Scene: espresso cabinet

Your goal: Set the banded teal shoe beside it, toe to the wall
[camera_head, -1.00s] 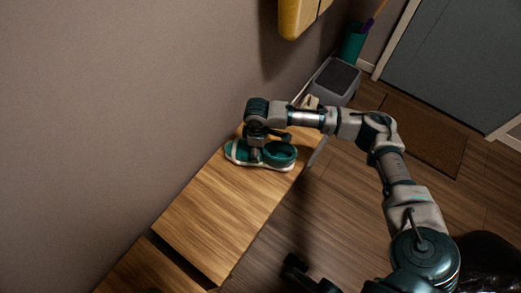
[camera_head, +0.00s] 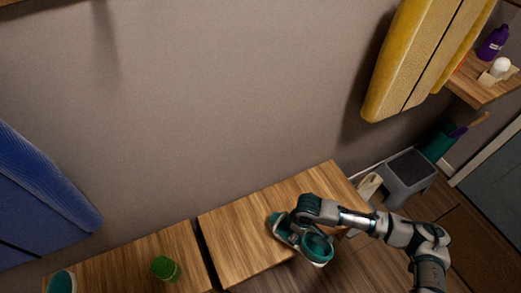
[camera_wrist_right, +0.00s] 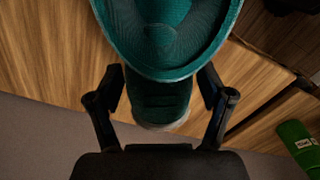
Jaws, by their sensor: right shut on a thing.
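A teal shoe (camera_head: 314,246) with a white sole is in my right gripper (camera_head: 296,230), over the front right part of the bench. Its toe points up-left towards the wall and its round opening is at the lower right. In the right wrist view the shoe (camera_wrist_right: 158,95) sits between the two black fingers, which are shut on it. I cannot tell whether its sole touches the wood. A second teal item with a pale rim (camera_head: 62,282), perhaps a shoe, is cut off at the bottom left on the bench. My left gripper is out of view.
The wooden bench (camera_head: 240,225) has a dark gap between its two sections. A green can (camera_head: 166,268) stands on the left section and shows in the wrist view (camera_wrist_right: 298,146). A grey step stool (camera_head: 408,175) is right of the bench. Yellow (camera_head: 415,60) and blue (camera_head: 40,195) cloths hang above.

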